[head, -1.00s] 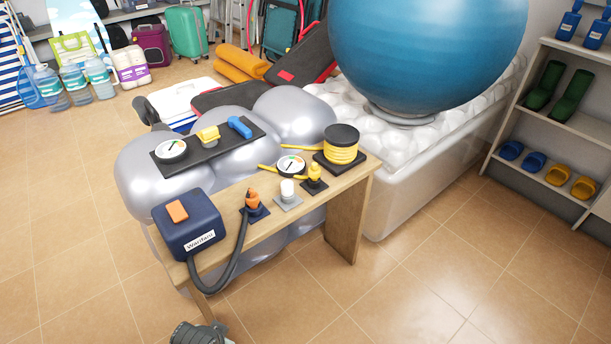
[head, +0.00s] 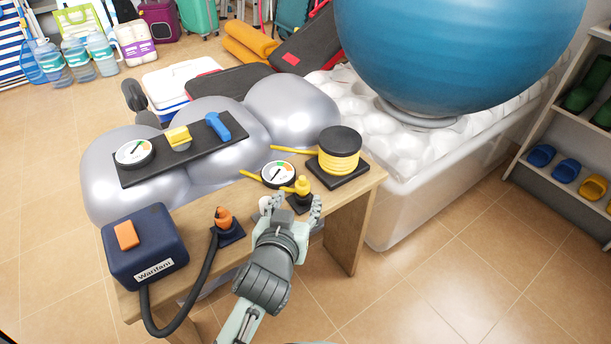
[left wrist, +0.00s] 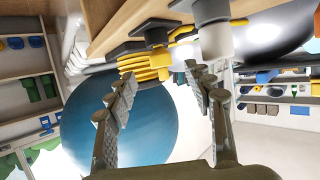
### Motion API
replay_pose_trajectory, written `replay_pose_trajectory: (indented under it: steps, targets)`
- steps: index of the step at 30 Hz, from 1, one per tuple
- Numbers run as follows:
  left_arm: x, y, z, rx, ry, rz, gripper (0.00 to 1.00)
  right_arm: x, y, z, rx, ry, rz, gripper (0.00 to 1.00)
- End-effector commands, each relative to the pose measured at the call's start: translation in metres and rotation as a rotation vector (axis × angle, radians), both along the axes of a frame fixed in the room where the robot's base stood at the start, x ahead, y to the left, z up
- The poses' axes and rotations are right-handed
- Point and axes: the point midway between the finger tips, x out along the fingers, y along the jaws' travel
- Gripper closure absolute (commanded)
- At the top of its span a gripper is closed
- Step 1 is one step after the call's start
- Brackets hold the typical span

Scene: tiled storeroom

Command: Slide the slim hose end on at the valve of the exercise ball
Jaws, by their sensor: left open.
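The slim yellow hose end (head: 302,186) stands upright in a small black holder on the wooden bench, beside the coiled yellow hose (head: 338,165). The large blue exercise ball (head: 440,50) rests on a ring behind the bench at the right; I cannot see its valve. My left gripper (head: 292,207) is open and empty, at the bench's front edge just in front of the yellow hose end. In the left wrist view its open fingers (left wrist: 160,82) point toward the bench, with the white fitting (left wrist: 215,42) and yellow coil (left wrist: 145,63) beyond. My right gripper is not in view.
A thick dark hose with an orange end (head: 224,218) runs from the navy pump box (head: 150,250) at the bench's left. A round gauge (head: 279,173) lies behind the yellow end.

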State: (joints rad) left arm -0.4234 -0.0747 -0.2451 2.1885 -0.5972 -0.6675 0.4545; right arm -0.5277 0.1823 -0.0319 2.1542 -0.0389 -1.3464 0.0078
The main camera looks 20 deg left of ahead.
Motion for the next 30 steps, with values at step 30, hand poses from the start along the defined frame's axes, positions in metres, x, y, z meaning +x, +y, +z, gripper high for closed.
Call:
replay_pose_trajectory:
  steps: [30]
  targets:
    - [0.07,0.01,-0.025,0.002,0.002,-0.001,0.67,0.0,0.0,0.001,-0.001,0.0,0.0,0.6]
